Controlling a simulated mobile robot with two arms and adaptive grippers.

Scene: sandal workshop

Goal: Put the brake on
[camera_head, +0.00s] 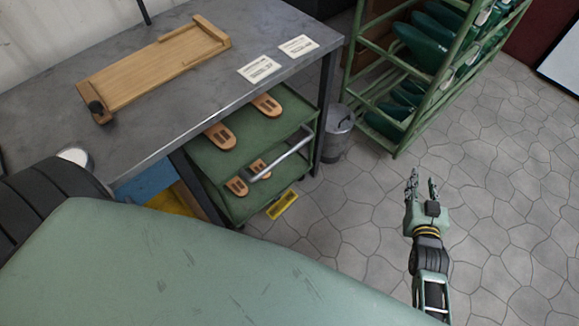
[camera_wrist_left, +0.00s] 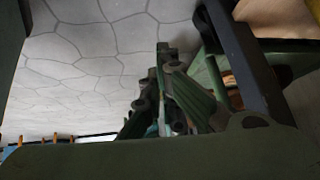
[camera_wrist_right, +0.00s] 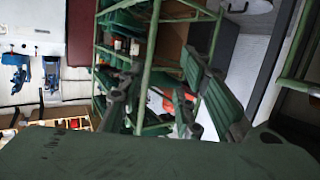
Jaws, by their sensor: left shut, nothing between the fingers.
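A green cart (camera_head: 213,166) stands partly under the grey workbench, with a pale push bar (camera_head: 283,157) at its near right side. A yellow plate with dark marks (camera_head: 282,205) shows low beside the cart's front corner, near the floor; I cannot tell whether it is a brake pedal or how it is set. My right gripper (camera_head: 421,184) is open and empty over the floor, right of the cart and apart from it; its spread fingers also show in the right wrist view (camera_wrist_right: 158,95). My left gripper (camera_wrist_left: 165,95) is shut and empty in the left wrist view, and is hidden in the head view.
Several tan soles (camera_head: 219,136) lie on the cart. The workbench (camera_head: 190,110) holds a wooden board (camera_head: 152,70) and two cards (camera_head: 258,68). A metal bin (camera_head: 338,133) and a green rack (camera_head: 396,135) stand beyond the cart. The stone floor (camera_head: 345,235) right of the cart is clear.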

